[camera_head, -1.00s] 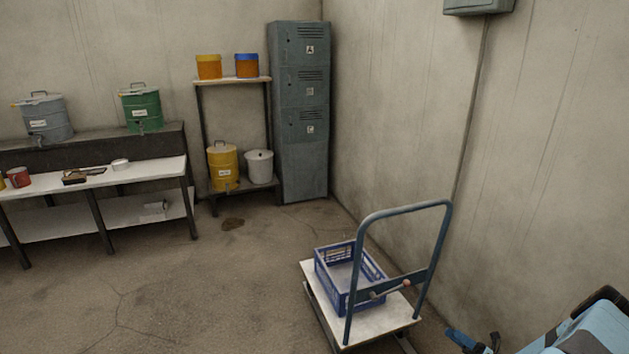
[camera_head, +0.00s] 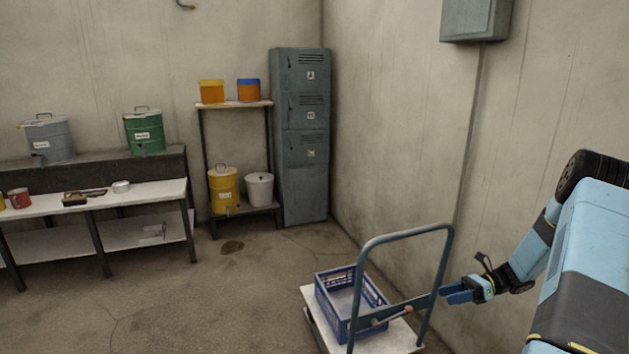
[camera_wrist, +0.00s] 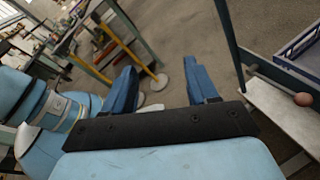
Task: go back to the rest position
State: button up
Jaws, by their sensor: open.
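My gripper (camera_head: 460,291) is at the right of the head view, with its blue fingers pointing left, close to the trolley's handle in the picture. My light blue arm fills the right side of the head view, bent and raised.
A trolley (camera_head: 402,337) with a tall blue handle (camera_head: 402,238) and a blue crate (camera_head: 325,301) stands left of my gripper. A grey locker (camera_head: 303,190), a shelf and a bench (camera_head: 150,190) line the back wall. The floor at left is clear.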

jog(key=s+a+r+n+h, duration=0.3)
jog(key=a+r+n, duration=0.1)
jog(key=r, duration=0.4)
jog(key=s+a+r+n+g+h, duration=0.1)
jog(key=s+a+r+n+h, duration=0.25)
jog(key=r, duration=0.55)
jog(key=s+a+r+n+h, duration=0.3)
jog(key=a+r+n+h, duration=0.15)
jog(key=r, duration=0.35)
jog(key=s+a+r+n+t+h, duration=0.2)
jog(key=s+r+n, duration=0.3)
jog(key=s, duration=0.5)
jog(key=s+a+r+n+t+h, duration=0.2)
jog(key=s+a+r+n+t, duration=0.1)
jog(key=s+r, duration=0.4)
jog(key=shift+s+a+r+n+t, duration=0.35)
jog(key=shift+s+n+t, duration=0.7)
jog(key=shift+s, duration=0.6)
jog(key=shift+c, duration=0.5)
